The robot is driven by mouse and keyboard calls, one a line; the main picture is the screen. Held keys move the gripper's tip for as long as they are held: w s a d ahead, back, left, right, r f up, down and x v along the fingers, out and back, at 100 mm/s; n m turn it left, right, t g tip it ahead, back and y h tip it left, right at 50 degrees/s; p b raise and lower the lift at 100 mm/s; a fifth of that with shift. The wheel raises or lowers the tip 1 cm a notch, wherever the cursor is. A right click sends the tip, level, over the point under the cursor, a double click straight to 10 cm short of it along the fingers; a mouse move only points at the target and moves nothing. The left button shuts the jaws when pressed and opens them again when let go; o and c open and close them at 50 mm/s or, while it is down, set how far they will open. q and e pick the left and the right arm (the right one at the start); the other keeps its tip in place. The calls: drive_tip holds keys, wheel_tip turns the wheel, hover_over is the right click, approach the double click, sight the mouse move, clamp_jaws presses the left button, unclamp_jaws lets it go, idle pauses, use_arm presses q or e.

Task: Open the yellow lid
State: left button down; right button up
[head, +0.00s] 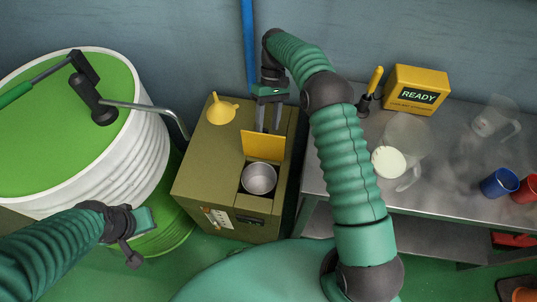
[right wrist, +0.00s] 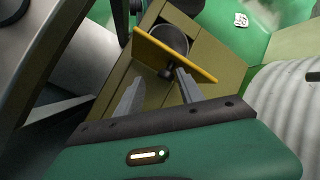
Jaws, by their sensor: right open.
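The yellow lid (head: 263,146) stands raised, roughly upright, on top of the olive box (head: 205,160). In front of it the box's opening is uncovered, with a round metal pot (head: 259,178) inside. My right gripper (head: 268,124) is open and points down just behind the lid. The right wrist view shows its two fingers (right wrist: 158,88) apart on the back side of the lid (right wrist: 178,56), with nothing between the tips; whether a finger touches the lid I cannot tell. The pot (right wrist: 168,38) shows beyond the lid. My left gripper (head: 138,225) is low at left, its fingers unclear.
A yellow funnel (head: 222,109) sits on the box's back left. A white drum with a green top (head: 60,140) stands at left. At right, a metal table (head: 445,185) holds a yellow READY box (head: 416,89), clear jugs, a blue cup (head: 499,183) and a red cup (head: 526,189).

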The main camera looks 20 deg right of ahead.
drive_tip(key=s+a+r, duration=0.1)
drive_tip(key=s+a, duration=0.3)
drive_tip(key=s, duration=0.8)
drive_tip(key=shift+a+p, duration=0.35)
drive_tip(key=shift+p, duration=0.1)
drive_tip(key=shift+r, duration=0.15)
